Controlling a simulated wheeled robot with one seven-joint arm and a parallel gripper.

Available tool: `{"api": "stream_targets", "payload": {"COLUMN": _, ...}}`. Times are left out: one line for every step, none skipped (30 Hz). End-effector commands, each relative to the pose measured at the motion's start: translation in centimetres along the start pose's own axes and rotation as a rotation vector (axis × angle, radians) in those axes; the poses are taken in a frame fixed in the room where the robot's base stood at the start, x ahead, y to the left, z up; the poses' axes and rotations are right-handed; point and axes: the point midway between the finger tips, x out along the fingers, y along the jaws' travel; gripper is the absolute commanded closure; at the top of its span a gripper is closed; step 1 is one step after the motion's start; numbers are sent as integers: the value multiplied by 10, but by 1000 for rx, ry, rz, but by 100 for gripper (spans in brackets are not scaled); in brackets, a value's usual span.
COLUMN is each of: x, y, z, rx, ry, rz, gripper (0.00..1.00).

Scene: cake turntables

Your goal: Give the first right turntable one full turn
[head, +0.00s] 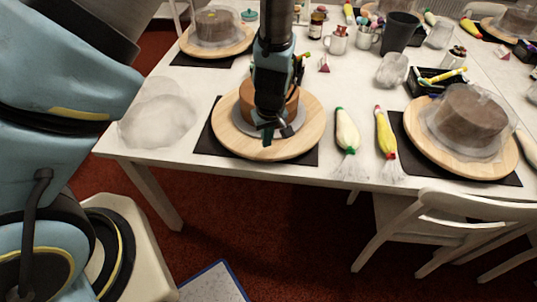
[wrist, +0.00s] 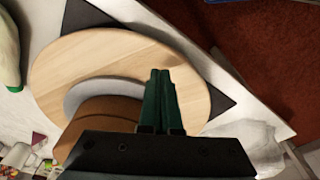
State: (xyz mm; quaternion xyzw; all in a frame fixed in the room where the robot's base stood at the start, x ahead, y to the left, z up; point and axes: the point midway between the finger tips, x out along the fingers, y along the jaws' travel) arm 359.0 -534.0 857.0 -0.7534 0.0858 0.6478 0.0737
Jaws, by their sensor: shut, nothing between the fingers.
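A round pale wooden turntable (head: 305,133) sits on a black mat at the table's near edge. It bears a grey disc (head: 244,124) with a caramel-brown cake (head: 247,107), partly hidden by my arm. My gripper (head: 268,139) points down over its near side, in front of the cake; the fingers are shut and empty. In the wrist view the green fingertips (wrist: 160,73) lie over the bare wood (wrist: 110,55), beside the cake (wrist: 100,117). I cannot tell whether they touch the wood. A second wooden turntable (head: 418,140) at the right carries a plastic-wrapped brown cake (head: 470,111).
Two piping bags, one green-tipped (head: 347,132) and one yellow (head: 385,132), lie between these turntables. A crumpled clear plastic bag (head: 158,113) is left of the near one. Another turntable (head: 240,42) with a wrapped cake stands behind. A white chair (head: 440,225) is at the front right.

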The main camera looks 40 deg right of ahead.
Motion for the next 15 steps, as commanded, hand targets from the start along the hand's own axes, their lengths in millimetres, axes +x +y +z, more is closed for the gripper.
{"api": "stream_targets", "payload": {"x": 4, "y": -14, "z": -6, "rx": -10, "ry": -1, "rz": -2, "gripper": 100}}
{"api": "stream_targets", "payload": {"x": 4, "y": -20, "z": -9, "rx": -8, "ry": -1, "rz": 0, "gripper": 100}}
{"api": "stream_targets", "payload": {"x": 5, "y": -29, "z": -12, "rx": -8, "ry": -2, "rz": -1, "gripper": 100}}
{"api": "stream_targets", "payload": {"x": 5, "y": -35, "z": -15, "rx": -8, "ry": -2, "rz": -1, "gripper": 100}}
{"api": "stream_targets", "payload": {"x": 6, "y": -41, "z": -17, "rx": -7, "ry": -1, "rz": -1, "gripper": 100}}
{"api": "stream_targets", "payload": {"x": 6, "y": -49, "z": -20, "rx": -7, "ry": -1, "rz": 0, "gripper": 100}}
{"api": "stream_targets", "payload": {"x": 6, "y": -53, "z": -23, "rx": -7, "ry": 0, "rz": 0, "gripper": 100}}
{"api": "stream_targets", "payload": {"x": 6, "y": -57, "z": -24, "rx": -5, "ry": -1, "rz": 0, "gripper": 100}}
{"api": "stream_targets", "payload": {"x": 6, "y": -61, "z": -25, "rx": -4, "ry": -1, "rz": 0, "gripper": 100}}
{"api": "stream_targets", "payload": {"x": 6, "y": -63, "z": -26, "rx": -3, "ry": -1, "rz": 0, "gripper": 100}}
{"api": "stream_targets", "payload": {"x": 5, "y": -64, "z": -27, "rx": -1, "ry": -1, "rz": 0, "gripper": 100}}
{"api": "stream_targets", "payload": {"x": 5, "y": -65, "z": -28, "rx": 0, "ry": -1, "rz": 0, "gripper": 100}}
{"api": "stream_targets", "payload": {"x": 6, "y": -66, "z": -30, "rx": 0, "ry": -1, "rz": 0, "gripper": 100}}
{"api": "stream_targets", "payload": {"x": 6, "y": -68, "z": -33, "rx": -1, "ry": 0, "rz": 0, "gripper": 100}}
{"api": "stream_targets", "payload": {"x": 7, "y": -70, "z": -39, "rx": -4, "ry": 0, "rz": 0, "gripper": 100}}
